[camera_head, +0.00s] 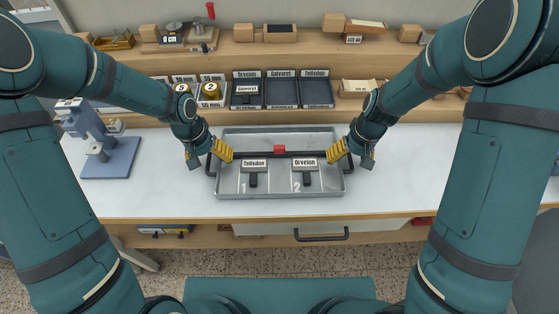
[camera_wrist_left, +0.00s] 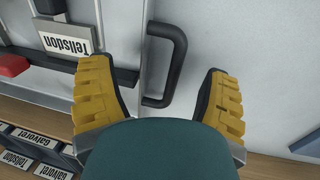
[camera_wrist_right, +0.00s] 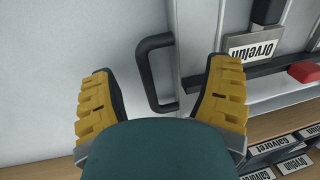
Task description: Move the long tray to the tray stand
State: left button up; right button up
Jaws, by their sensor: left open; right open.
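The long tray (camera_head: 280,188) is a grey metal tray on the white worktop, with a black handle at each end. My right gripper (camera_head: 352,155) is open around the right handle (camera_wrist_right: 145,70), fingers on either side. Neither gripper is closed on a handle. I cannot identify the tray stand.
A blue-grey press (camera_head: 110,150) stands at the left of the worktop. A drawer handle (camera_head: 321,237) is below the front edge.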

pick_arm(q)
jog(key=shift+d+f, duration=0.15)
jog(key=shift+f, duration=0.75)
pick_arm(e)
jog(key=shift+a+f, duration=0.15)
jog(key=shift+f, duration=0.75)
pick_arm(q)
grip_shut()
pick_arm(e)
grip_shut()
